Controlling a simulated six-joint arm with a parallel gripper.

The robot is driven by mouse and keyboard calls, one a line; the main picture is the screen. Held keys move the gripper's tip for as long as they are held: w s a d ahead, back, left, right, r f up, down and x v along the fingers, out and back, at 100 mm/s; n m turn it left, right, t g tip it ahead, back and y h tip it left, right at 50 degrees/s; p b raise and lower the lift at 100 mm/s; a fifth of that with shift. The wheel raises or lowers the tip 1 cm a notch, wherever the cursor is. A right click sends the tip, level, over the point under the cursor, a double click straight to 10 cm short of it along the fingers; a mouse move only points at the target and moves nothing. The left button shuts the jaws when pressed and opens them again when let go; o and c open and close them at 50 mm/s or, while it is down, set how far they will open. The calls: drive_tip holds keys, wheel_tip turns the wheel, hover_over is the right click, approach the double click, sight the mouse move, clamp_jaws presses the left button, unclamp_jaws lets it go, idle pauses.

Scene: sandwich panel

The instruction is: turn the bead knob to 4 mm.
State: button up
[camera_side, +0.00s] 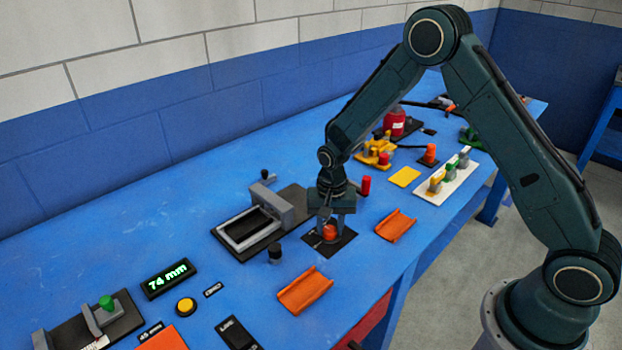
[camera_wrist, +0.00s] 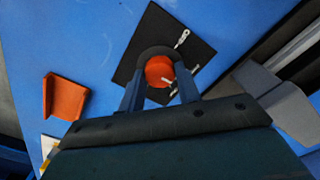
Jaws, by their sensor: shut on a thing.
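The orange bead knob (camera_side: 330,233) stands on a square black plate (camera_side: 343,243) on the blue bench. My gripper (camera_side: 331,226) points straight down over it, with its fingers on either side of the knob. In the wrist view the round orange knob top (camera_wrist: 158,69) shows between the two fingers of my gripper (camera_wrist: 159,82), which is shut on it. A short white line is on the knob top, pointing to the right. White marks lie on the black plate (camera_wrist: 178,27) beyond the knob; their figures are too small to read.
A grey framed fixture (camera_side: 250,233) stands just left of the plate. Orange trays (camera_side: 305,291) (camera_side: 396,225) lie in front and to the right. A black knob (camera_side: 274,253) stands close by. A display (camera_side: 168,278) reads 74 mm. A red post (camera_side: 366,185) stands behind right.

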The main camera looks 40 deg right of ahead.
sight(330, 229)
drive_tip(key=m, duration=0.6)
idle(0.4)
drive_tip(key=o, duration=1)
drive_tip(key=shift+r, duration=0.1)
wheel_tip(330, 229, up, 14)
drive_tip(key=shift+f, duration=0.2)
idle(0.4)
